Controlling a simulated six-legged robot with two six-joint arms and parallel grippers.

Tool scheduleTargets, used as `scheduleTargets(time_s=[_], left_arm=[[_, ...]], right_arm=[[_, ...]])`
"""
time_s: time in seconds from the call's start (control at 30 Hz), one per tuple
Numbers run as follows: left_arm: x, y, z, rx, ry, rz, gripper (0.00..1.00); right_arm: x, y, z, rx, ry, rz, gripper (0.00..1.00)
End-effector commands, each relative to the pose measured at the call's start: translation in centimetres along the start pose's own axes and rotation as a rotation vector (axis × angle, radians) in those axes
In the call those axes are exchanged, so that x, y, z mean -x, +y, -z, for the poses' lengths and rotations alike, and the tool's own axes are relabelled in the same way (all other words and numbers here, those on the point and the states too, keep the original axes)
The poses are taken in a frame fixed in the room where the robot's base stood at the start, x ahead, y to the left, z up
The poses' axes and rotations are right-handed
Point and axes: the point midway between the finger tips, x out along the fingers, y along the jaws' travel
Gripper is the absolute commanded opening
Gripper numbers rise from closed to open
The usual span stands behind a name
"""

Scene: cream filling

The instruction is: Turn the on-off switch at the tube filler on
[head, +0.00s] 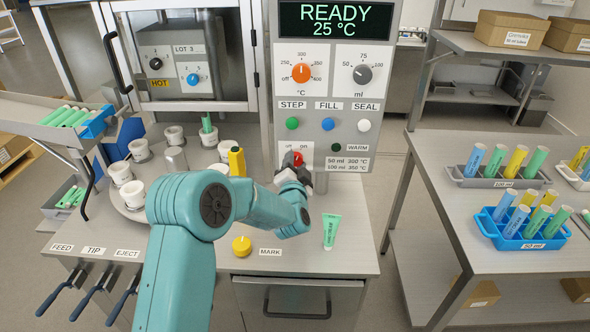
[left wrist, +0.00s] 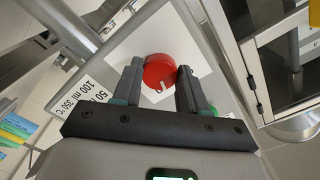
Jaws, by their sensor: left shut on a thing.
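The on-off switch is a red round knob (head: 298,158) low on the tube filler's front panel (head: 345,125), under a partly hidden label where "on" shows. My left gripper (head: 293,172) is at the knob and covers part of it in the head view. In the left wrist view the red knob (left wrist: 159,71) sits between the two fingers of my left gripper (left wrist: 160,77), which is shut on it. A small pale mark shows on the knob; which label it points to I cannot tell. The display (head: 335,20) is lit and reads READY 25 °C. My right gripper is not in view.
Orange (head: 301,73) and grey (head: 362,75) dials and several buttons are above the switch. A green tube (head: 331,231) and a yellow knob (head: 242,246) are on the bench. A turntable (head: 135,205) with white cups is left. A tube table (head: 440,180) is right.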

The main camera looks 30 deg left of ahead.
Motion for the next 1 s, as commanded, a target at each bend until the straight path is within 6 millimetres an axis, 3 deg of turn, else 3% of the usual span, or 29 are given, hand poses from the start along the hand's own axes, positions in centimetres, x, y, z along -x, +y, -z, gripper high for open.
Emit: scheduleTargets(time_s=[0.4,0.97,1.0], left_arm=[[0.03,0.04,0.26,-0.194,0.006,-0.001,0.12],[0.05,0.07,0.3,-0.225,0.007,-0.002,0.12],[0.05,0.08,0.3,-0.225,0.007,-0.002,0.49]], right_arm=[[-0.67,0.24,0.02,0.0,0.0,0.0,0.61],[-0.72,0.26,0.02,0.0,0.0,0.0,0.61],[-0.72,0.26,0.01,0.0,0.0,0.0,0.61]])
